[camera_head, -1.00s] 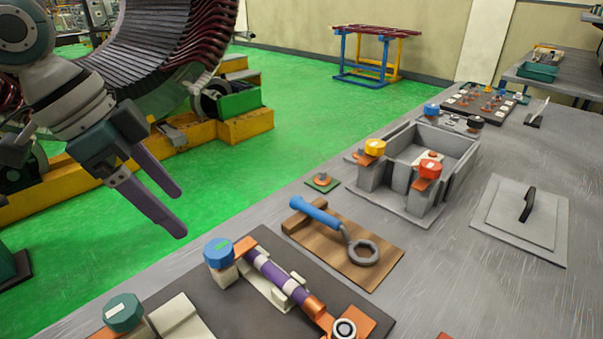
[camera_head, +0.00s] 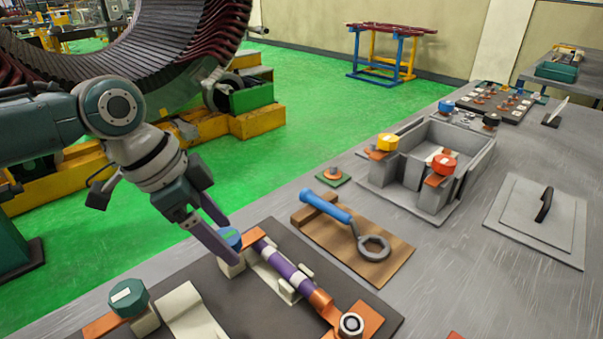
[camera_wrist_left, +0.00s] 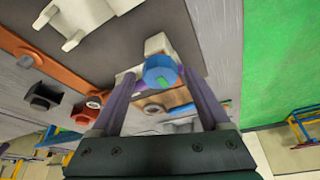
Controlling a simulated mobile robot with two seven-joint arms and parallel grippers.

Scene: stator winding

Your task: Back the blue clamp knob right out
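The blue clamp knob (camera_head: 231,238) sits on a pale block at the left end of a purple-and-white bar (camera_head: 285,270), on the dark mat. My left gripper (camera_head: 227,242) reaches down to it from the left. Its two purple fingers are open, one near each side of the knob. In the left wrist view the knob (camera_wrist_left: 160,71) appears between the spread fingertips (camera_wrist_left: 157,78), with gaps on both sides. Contact is not visible. My right gripper is not in view.
A green knob (camera_head: 129,297) stands on the same mat (camera_head: 240,298), nearer. A blue-handled ring wrench (camera_head: 327,208) lies on a wooden board to the right. Beyond is a grey open box (camera_head: 466,158) with yellow and red knobs. A flat handled plate (camera_head: 510,222) lies right.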

